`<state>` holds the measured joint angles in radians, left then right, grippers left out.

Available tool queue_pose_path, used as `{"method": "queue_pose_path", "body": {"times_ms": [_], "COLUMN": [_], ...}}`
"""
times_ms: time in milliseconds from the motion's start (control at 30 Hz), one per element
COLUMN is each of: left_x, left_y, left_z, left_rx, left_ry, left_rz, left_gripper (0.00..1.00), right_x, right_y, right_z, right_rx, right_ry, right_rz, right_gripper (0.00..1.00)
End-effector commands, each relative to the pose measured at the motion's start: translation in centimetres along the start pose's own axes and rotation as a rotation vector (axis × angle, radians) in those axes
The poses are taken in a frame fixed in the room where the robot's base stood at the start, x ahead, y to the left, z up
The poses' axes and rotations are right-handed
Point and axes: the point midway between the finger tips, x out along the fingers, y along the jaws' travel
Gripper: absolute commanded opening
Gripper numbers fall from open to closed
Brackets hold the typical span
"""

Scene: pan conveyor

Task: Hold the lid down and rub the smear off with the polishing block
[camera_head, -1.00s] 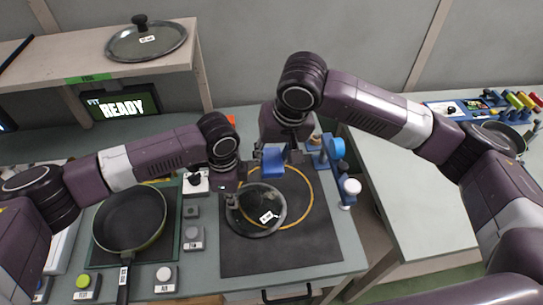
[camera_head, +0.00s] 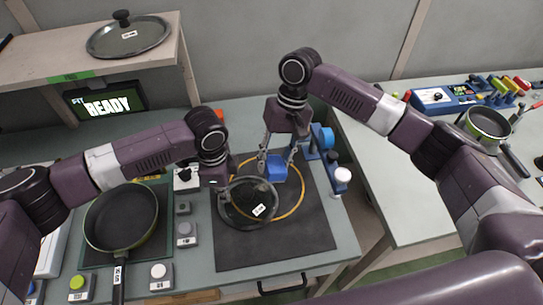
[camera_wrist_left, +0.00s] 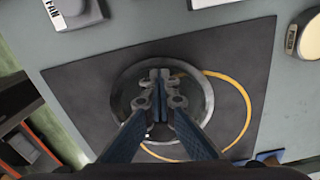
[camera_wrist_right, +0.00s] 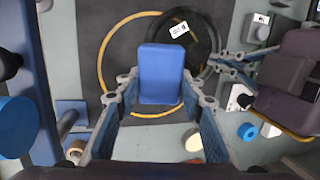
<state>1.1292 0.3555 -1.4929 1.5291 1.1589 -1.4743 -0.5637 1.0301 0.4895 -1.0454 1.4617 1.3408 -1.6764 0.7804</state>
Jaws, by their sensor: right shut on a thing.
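The lid (camera_head: 236,220), dark-rimmed and see-through with a white label, lies on the black mat over the left part of a yellow ring. My left gripper (camera_wrist_left: 160,85) is over the lid's middle, its fingers together and pointing down; they hide the lid's centre. I cannot tell whether they touch it. My right gripper (camera_wrist_right: 160,88) is shut on the blue polishing block (camera_head: 277,172), which also shows in the right wrist view (camera_wrist_right: 161,70). The block is at the lid's right edge in the head view; its height above the lid is unclear. I cannot make out a smear.
The black mat (camera_head: 290,240) has free room at the front and right. A pan (camera_head: 121,218) stands on the left, beside several buttons. A blue fixture (camera_head: 325,138) and a white-topped post (camera_head: 342,176) stand right of the mat. Another lid (camera_head: 128,38) rests on the shelf.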

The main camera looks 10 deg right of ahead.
Motion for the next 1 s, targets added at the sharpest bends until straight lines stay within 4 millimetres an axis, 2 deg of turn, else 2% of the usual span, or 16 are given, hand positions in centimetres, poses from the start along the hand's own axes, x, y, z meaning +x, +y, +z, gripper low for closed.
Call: {"method": "queue_pose_path", "body": {"times_ms": [33, 500, 1000], "left_x": [0.7, 0.7, 0.7], "left_y": [0.5, 0.6, 0.6], "left_z": [0.0, 0.0, 0.0], "left_rx": [0.002, 0.002, 0.002], "left_ry": [-0.002, -0.002, -0.002], "left_rz": [0.013, 0.013, 0.013], "left_gripper": [0.00, 0.00, 0.00], "right_x": [0.5, 4.9, 5.6], "right_y": [0.0, 0.1, 0.0], "right_z": [0.0, 0.0, 0.0], "right_rx": [0.000, 0.001, 0.001], "right_ry": [-0.003, 0.000, 0.002], "right_rz": [0.000, 0.002, 0.001], "right_gripper": [0.16, 0.16, 0.16]}}
